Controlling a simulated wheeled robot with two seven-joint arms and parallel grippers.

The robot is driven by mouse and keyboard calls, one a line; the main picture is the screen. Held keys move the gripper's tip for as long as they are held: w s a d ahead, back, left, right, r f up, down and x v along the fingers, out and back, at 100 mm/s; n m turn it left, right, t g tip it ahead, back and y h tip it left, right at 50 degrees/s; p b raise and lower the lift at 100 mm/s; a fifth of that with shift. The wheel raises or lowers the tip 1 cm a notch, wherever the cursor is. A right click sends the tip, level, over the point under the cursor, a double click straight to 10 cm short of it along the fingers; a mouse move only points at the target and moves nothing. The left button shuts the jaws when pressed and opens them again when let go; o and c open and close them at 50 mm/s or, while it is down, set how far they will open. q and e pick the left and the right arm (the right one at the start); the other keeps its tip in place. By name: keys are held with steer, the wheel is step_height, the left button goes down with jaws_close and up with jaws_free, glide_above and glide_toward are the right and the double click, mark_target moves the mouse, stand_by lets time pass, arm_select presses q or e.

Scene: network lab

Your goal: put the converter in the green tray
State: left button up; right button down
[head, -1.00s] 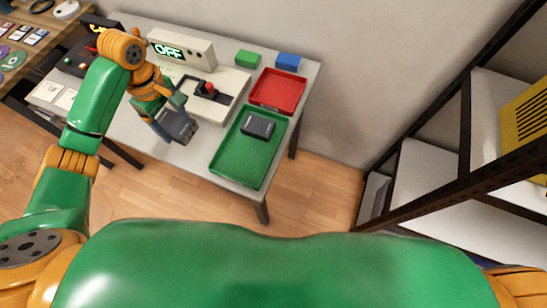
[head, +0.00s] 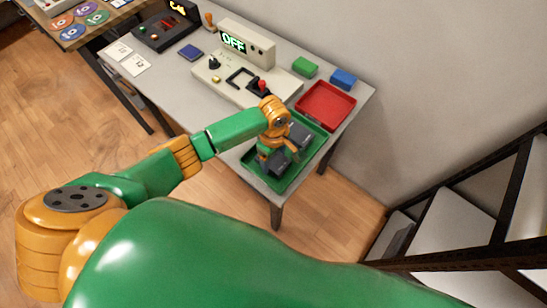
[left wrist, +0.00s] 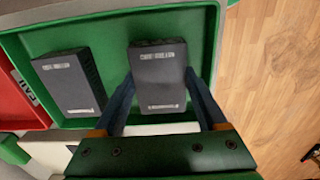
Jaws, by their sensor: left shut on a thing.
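A dark grey box (head: 279,163) with pale lettering, which I take to be the converter, is between the fingers of my left gripper (head: 271,158). In the left wrist view the held box (left wrist: 157,80) shows between the two blue fingers (left wrist: 160,100), shut on its sides. It is over the floor of the green tray (head: 281,186); I cannot tell if it touches. A second dark grey box (left wrist: 70,80) lies in the tray beside it, apart from it; in the head view this box (head: 300,134) is partly hidden by my gripper. The lettering is too blurred to read surely. My right gripper is out of view.
A red tray (head: 326,105) adjoins the green one. Green (head: 304,67) and blue (head: 343,79) blocks lie behind. A beige device with an OFF display (head: 246,45) and a panel with a red knob stand left. A dark shelf rack (head: 480,215) is at the right.

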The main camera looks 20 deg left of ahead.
mark_target(274, 159)
arm_select(q)
steer(key=o, duration=1.6)
steer(key=shift+f, duration=0.1)
step_height(274, 159, up, 12)
steer(key=shift+r+p, duration=0.15)
steer(key=shift+p, duration=0.8)
